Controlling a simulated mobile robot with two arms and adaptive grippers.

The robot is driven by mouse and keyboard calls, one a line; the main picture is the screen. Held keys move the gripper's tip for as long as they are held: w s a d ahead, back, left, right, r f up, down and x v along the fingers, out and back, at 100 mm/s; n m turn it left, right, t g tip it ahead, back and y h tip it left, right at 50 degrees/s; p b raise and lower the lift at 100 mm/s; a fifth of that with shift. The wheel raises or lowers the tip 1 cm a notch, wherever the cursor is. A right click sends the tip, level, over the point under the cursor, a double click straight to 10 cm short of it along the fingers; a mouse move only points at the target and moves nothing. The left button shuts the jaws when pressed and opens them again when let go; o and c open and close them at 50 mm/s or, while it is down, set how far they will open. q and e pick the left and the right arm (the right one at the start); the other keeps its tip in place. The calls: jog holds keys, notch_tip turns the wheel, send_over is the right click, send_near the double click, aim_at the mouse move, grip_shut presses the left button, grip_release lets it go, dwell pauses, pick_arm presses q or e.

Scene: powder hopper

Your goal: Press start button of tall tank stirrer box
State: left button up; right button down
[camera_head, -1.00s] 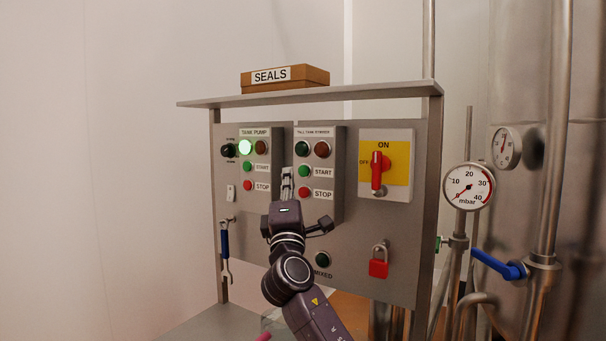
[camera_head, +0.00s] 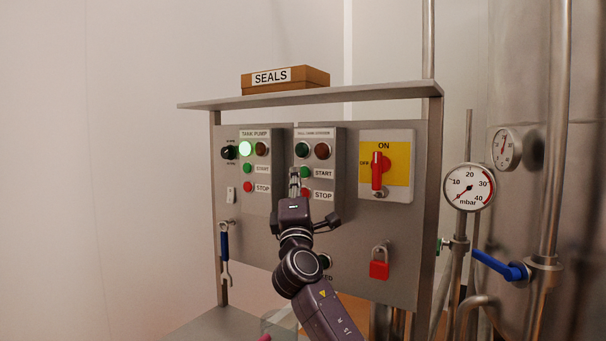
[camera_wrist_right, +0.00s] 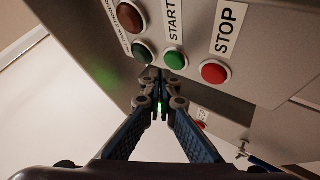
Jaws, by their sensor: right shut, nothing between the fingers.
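The tall tank stirrer box (camera_head: 331,190) is the right one of two grey boxes on the panel. Its green start button (camera_head: 305,172) shows beside the START label, with a red stop button below and two dark lamps above. In the right wrist view the green start button (camera_wrist_right: 175,60) sits between a dark green lamp (camera_wrist_right: 144,52) and the red stop button (camera_wrist_right: 215,72). My right gripper (camera_head: 295,172) is shut and empty, its tips just left of the start button in the head view. In the wrist view the gripper (camera_wrist_right: 160,105) points toward the box; contact cannot be told.
The tank pump box (camera_head: 262,198) with a lit green lamp is at left. A red and yellow switch (camera_head: 376,170) at ON is at right, with a red padlock (camera_head: 379,269) below. A shelf (camera_head: 370,91) carrying a SEALS box (camera_head: 285,79) overhangs the panel.

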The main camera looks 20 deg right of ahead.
dwell(0.8)
jog(key=shift+w+d, duration=0.25)
jog(key=shift+d, duration=0.05)
jog(key=shift+w+d+b, duration=0.25)
jog(key=shift+d+b, duration=0.1)
jog(key=shift+b, duration=0.1)
dwell(0.6)
jog(key=shift+s+a, duration=0.1)
jog(key=shift+a, duration=0.05)
jog(key=shift+s+a, duration=0.45)
dwell(0.4)
jog(key=s+a, duration=0.1)
jog(key=a, duration=0.1)
jog(key=s+a+p, duration=0.1)
jog(key=s+a, duration=0.1)
dwell(0.4)
